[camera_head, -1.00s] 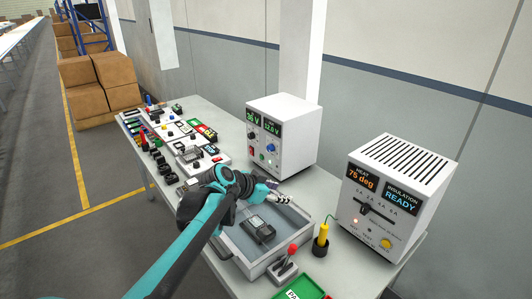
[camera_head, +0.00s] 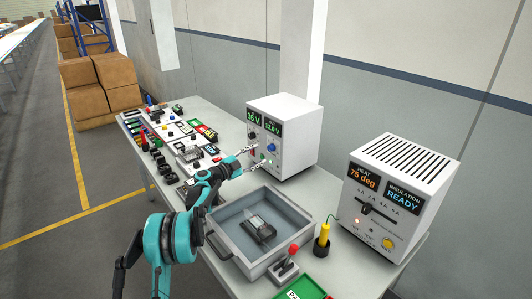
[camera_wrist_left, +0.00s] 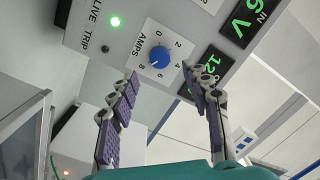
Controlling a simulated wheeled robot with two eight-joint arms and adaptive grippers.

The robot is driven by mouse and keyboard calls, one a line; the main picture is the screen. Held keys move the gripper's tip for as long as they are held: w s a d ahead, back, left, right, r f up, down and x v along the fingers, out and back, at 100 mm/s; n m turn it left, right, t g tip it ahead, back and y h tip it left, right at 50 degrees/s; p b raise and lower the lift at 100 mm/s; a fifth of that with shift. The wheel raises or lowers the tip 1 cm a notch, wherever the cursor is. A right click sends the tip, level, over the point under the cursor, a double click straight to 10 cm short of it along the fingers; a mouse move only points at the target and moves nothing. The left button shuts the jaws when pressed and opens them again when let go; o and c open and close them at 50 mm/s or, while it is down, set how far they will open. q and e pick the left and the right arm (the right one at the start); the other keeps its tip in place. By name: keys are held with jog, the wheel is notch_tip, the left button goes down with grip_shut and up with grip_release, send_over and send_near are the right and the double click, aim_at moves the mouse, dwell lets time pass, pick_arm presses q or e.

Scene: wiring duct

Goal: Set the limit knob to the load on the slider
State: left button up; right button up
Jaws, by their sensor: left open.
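The limit knob is a blue dial (camera_head: 271,147) on the front of a white power supply (camera_head: 292,130). In the left wrist view the blue knob (camera_wrist_left: 159,57) sits in a ring of numbers marked AMPS; its white mark appears to point to the lower left, near the 6. My left gripper (camera_head: 257,158) is open and empty in front of that panel. In the wrist view its fingertips (camera_wrist_left: 161,76) lie either side of the knob, seemingly short of it. The slider (camera_head: 366,208) is a black handle on the right-hand white box, towards the left of a scale too small to read surely. My right gripper is out of view.
A grey tray (camera_head: 223,229) holding a dark meter stands below the left arm. A red-topped lever (camera_head: 287,265), a yellow-handled tool (camera_head: 323,240) in a black holder and a green tray (camera_head: 305,290) stand in front. Several small parts crowd the bench's far end.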

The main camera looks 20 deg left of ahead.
aim_at(269, 149)
pick_arm(q)
jog(key=b+x, duration=0.1)
jog(key=x, duration=0.3)
jog(key=shift+w+d+f, duration=0.15)
jog(key=shift+w+d, duration=0.35)
jog(key=shift+w, duration=0.3)
grip_shut()
